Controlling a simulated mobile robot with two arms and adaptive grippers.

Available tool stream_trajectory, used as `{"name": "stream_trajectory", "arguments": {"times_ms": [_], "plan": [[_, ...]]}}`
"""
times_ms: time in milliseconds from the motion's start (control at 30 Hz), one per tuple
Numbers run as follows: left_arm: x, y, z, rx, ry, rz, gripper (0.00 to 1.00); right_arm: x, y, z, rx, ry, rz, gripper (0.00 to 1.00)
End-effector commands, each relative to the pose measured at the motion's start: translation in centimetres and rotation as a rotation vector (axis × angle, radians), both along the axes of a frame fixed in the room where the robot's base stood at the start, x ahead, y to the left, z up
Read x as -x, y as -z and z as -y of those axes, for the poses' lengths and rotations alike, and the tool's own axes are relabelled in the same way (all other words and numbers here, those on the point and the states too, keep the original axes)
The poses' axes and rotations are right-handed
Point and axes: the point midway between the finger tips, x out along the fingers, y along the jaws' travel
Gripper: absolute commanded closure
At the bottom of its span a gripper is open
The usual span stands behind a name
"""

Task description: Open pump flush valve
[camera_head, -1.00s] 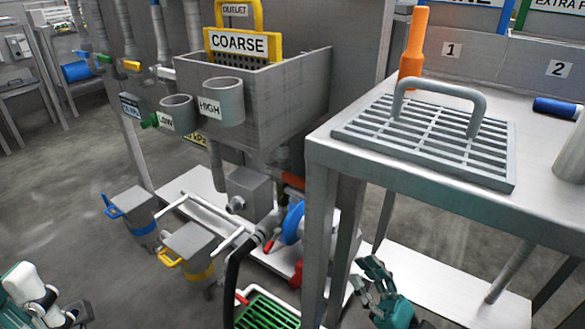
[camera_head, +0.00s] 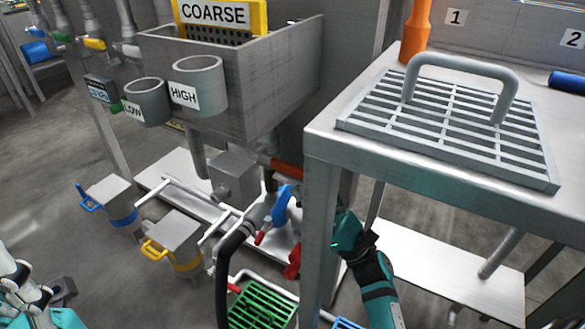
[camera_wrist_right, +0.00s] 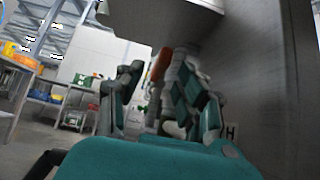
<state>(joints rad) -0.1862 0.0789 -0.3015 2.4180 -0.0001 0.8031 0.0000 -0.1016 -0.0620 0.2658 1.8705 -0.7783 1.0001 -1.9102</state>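Several valve parts sit under the grey sink: a blue lever (camera_head: 282,203), a red-orange handle or pipe (camera_head: 287,169), a red part (camera_head: 292,262) and small red levers. I cannot tell which one is the pump flush valve. My right gripper (camera_head: 345,232) is beside the table's front leg, which partly hides its fingers. In the right wrist view its fingers (camera_wrist_right: 160,105) are apart, with a grey pipe and an orange-red part (camera_wrist_right: 160,65) beyond them. It appears clear of the valves. My left gripper (camera_head: 25,287) is at the lower left, away from the valves; its opening is unclear.
The steel table (camera_head: 323,145) carries a grate with a handle (camera_head: 450,125) and stands over my right arm. A black hose (camera_head: 222,270), a green grate (camera_head: 262,306) and lidded canisters (camera_head: 175,238) are low down. Open floor lies at the left.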

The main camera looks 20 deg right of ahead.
Motion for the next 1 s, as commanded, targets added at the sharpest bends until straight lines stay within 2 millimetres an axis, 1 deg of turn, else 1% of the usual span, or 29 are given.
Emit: {"name": "stream_trajectory", "arguments": {"times_ms": [33,100,300,667,933,967,1000], "plan": [[0.0,-0.1,0.0,-0.001,0.000,0.008,0.60,-0.5,-0.8,-0.5,0.001,-0.001,0.005,0.63],[0.0,-0.3,0.0,-0.001,0.000,0.014,0.60,-1.2,-1.6,-1.0,0.000,0.000,0.004,0.63],[0.0,-0.3,0.0,-0.003,0.000,0.013,0.60,-2.4,-3.1,-1.9,0.000,0.000,0.002,0.63],[-0.1,-0.2,0.1,-0.007,-0.001,0.011,0.60,-2.7,-3.5,-2.2,0.001,0.000,-0.001,0.63],[-0.1,-0.2,0.1,-0.007,-0.001,0.011,0.60,-2.7,-3.4,-2.1,0.001,0.000,-0.001,0.97],[-0.1,-0.2,0.1,-0.007,-0.001,0.011,0.60,-2.7,-3.4,-2.1,0.001,0.000,-0.001,1.00],[-0.1,-0.2,0.1,-0.007,-0.001,0.011,0.60,-2.7,-3.4,-2.1,0.001,0.000,-0.001,1.00]]}}
